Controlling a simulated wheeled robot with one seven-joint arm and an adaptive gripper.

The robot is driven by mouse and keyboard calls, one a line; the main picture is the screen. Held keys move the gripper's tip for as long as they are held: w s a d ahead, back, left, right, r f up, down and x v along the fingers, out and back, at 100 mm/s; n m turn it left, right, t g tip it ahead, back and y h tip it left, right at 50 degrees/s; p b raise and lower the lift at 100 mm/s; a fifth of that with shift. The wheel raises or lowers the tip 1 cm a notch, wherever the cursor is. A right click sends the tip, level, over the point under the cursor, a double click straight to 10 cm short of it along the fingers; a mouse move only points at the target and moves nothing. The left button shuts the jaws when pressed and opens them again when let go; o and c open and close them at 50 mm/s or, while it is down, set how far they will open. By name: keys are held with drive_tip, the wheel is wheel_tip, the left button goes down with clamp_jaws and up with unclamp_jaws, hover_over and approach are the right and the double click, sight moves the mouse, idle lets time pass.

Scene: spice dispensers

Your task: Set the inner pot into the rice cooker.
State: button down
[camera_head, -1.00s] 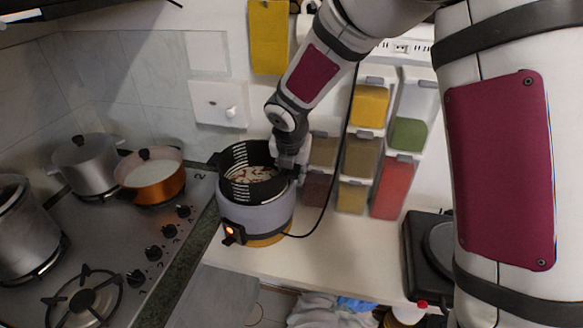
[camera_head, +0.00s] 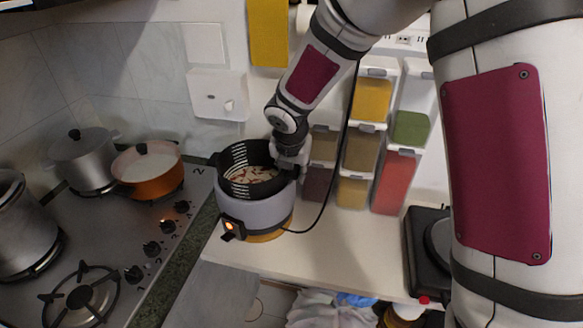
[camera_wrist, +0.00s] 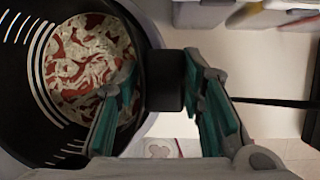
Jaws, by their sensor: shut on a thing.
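The black inner pot (camera_head: 232,158) sits at the mouth of the grey rice cooker (camera_head: 258,214), its dark wall standing above the cooker's rim. Its lower part is hidden, so I cannot tell how deep it sits. White and red food (camera_wrist: 85,60) lies inside the pot. My gripper (camera_head: 290,166) is at the pot's right side. In the wrist view my gripper (camera_wrist: 165,95) has its two fingers either side of the pot's black side handle (camera_wrist: 164,80), shut on it. An orange light glows on the cooker's front.
Spice dispensers (camera_head: 360,150) hang on the wall right of the cooker. A stove (camera_head: 110,235) with several pots is at left. A black cable (camera_head: 338,150) runs down beside my arm to the counter. The counter (camera_head: 335,250) right of the cooker is clear up to a black appliance (camera_head: 428,250).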

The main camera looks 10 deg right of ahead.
drive_tip(key=shift+f+b, duration=0.65)
drive_tip(key=shift+f, duration=0.5)
drive_tip(key=c, duration=1.1)
unclamp_jaws()
drive_tip(key=shift+o, duration=0.6)
